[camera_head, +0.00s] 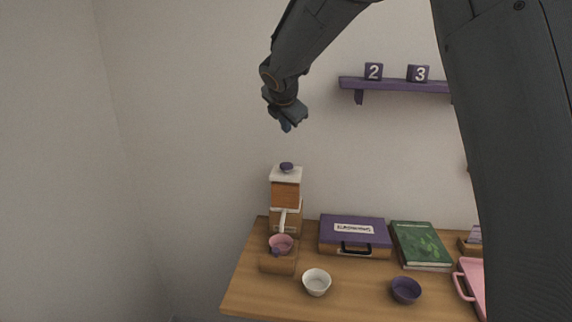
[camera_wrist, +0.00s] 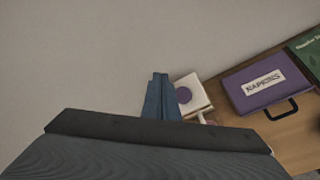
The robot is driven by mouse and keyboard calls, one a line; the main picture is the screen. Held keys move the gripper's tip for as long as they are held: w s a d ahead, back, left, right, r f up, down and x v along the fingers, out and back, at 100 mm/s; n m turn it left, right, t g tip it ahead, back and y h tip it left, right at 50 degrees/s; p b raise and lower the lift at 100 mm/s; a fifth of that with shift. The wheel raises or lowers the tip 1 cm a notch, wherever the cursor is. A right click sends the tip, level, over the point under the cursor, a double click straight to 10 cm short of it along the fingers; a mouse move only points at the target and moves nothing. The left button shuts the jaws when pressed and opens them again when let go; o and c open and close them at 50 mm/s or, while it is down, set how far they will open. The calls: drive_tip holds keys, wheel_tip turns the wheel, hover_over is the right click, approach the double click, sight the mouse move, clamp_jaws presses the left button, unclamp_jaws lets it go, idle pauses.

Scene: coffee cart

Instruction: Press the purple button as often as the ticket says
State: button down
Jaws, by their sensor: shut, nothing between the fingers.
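The purple button (camera_head: 287,167) is a small dome on the white top of a coffee grinder (camera_head: 286,191) at the table's back left. In the wrist view the button (camera_wrist: 184,95) shows as a purple disc just right of my fingertips. My gripper (camera_head: 288,126) is shut and empty, pointing down in the air above the button and apart from it. It also shows in the wrist view (camera_wrist: 160,78). I cannot make out a ticket in either view.
A pink cup (camera_head: 281,244) sits at the grinder's front. A purple napkins box (camera_head: 355,233), green book (camera_head: 420,245), white bowl (camera_head: 317,283), purple bowl (camera_head: 405,291) and pink tray (camera_head: 473,281) share the table. A purple shelf (camera_head: 395,86) holds blocks marked 2 and 3.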

drive_tip(key=shift+f, duration=0.15)
drive_tip(key=b, duration=0.8)
hover_over(286, 166)
wheel_tip(286, 166, down, 8)
drive_tip(key=shift+w+r, duration=0.1)
drive_tip(key=shift+r, duration=0.15)
drive_tip(key=shift+f+b, duration=0.55)
drive_tip(key=shift+b, duration=0.05)
idle(1.2)
drive_tip(key=shift+f, duration=0.4)
drive_tip(key=shift+f+b, duration=0.85)
idle(0.8)
drive_tip(key=shift+r, duration=0.15)
drive_tip(key=shift+r+p, duration=1.15)
drive_tip(key=shift+p, duration=0.25)
drive_tip(key=shift+r, duration=0.1)
